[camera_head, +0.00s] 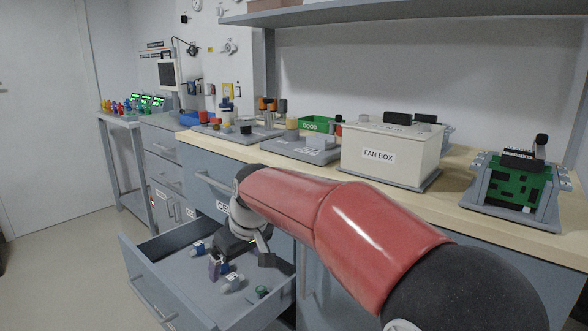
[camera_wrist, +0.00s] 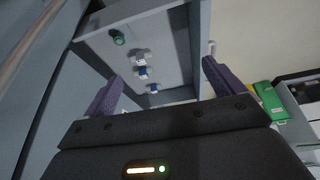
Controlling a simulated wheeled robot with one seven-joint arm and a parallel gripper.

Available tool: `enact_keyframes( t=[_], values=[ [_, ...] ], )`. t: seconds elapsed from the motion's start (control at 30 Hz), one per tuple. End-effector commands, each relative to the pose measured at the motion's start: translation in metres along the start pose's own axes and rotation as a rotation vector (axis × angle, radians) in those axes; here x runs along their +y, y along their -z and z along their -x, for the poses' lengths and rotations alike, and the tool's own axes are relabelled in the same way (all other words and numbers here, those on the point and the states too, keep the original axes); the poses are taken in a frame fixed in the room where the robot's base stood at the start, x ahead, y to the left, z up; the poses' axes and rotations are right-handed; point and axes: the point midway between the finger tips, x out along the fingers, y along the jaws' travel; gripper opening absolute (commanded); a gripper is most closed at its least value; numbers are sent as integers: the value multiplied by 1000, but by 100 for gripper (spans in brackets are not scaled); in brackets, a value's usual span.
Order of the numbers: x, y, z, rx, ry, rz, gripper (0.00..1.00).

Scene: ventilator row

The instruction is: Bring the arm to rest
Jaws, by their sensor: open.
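My arm reaches from the lower right over the front of the bench, its red links bent down toward an open drawer (camera_head: 182,285). My gripper (camera_head: 240,264) hangs over this drawer. In the wrist view its two purple fingers stand wide apart (camera_wrist: 160,84), with nothing between them. White-and-blue parts (camera_head: 232,283) and a green round part (camera_head: 262,292) lie on the drawer floor below the gripper. They also show beyond the fingers in the wrist view, with the green part (camera_wrist: 118,37) farther off. I cannot tell how high the gripper is above the drawer floor.
The wooden worktop (camera_head: 458,215) carries a fan box (camera_head: 388,152), a green GOOD bin (camera_head: 317,124) and a fixture with a green circuit board (camera_head: 515,183). A shelf (camera_head: 400,12) overhangs the bench. A side table (camera_head: 122,121) stands at left. Open floor (camera_head: 60,265) lies left of the drawer.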

Motion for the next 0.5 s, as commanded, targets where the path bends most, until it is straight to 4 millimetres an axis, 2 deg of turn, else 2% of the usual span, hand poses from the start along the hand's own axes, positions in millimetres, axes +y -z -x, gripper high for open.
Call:
enact_keyframes(
  t=[0.27, 0.37, 0.47, 0.5],
  values=[
    [21, -51, 36, 7, -65, -106, 94],
    [29, -78, 51, 11, -96, -161, 94],
    [36, -115, 69, 17, -135, -232, 94],
    [38, -133, 76, 21, -153, -269, 94]
  ],
)
